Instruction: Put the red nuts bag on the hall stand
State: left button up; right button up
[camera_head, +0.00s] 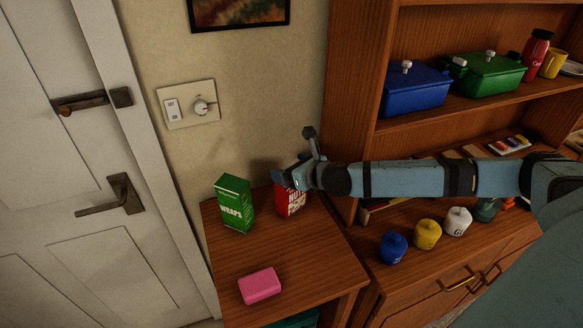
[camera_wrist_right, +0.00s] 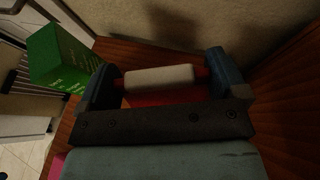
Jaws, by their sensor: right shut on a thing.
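The red nuts bag (camera_head: 290,200) is at the back of the small wooden hall stand (camera_head: 300,262), close to the wall. My right gripper (camera_head: 288,180) is shut on the top of the bag from above. In the right wrist view, the bag's red side (camera_wrist_right: 165,97) and pale top (camera_wrist_right: 158,79) show between the two fingers. The bag looks upright, at or just above the stand's top; its lower edge is partly unclear. My left gripper is not in view.
A green wraps box (camera_head: 235,203) stands left of the bag, and a pink block (camera_head: 260,286) lies nearer the front. The stand's middle is clear. To the right, a wooden cabinet holds a blue lidded box (camera_head: 415,92), a green one (camera_head: 488,76) and several small jars.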

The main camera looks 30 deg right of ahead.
jog(key=o, duration=1.1)
jog(key=shift+f, duration=0.1)
jog(key=shift+r, duration=0.25)
jog(key=b+v, duration=0.1)
jog(key=v, duration=1.1)
jog(key=shift+b, duration=0.35)
jog(key=shift+s+f, duration=0.1)
jog(key=shift+f, duration=0.05)
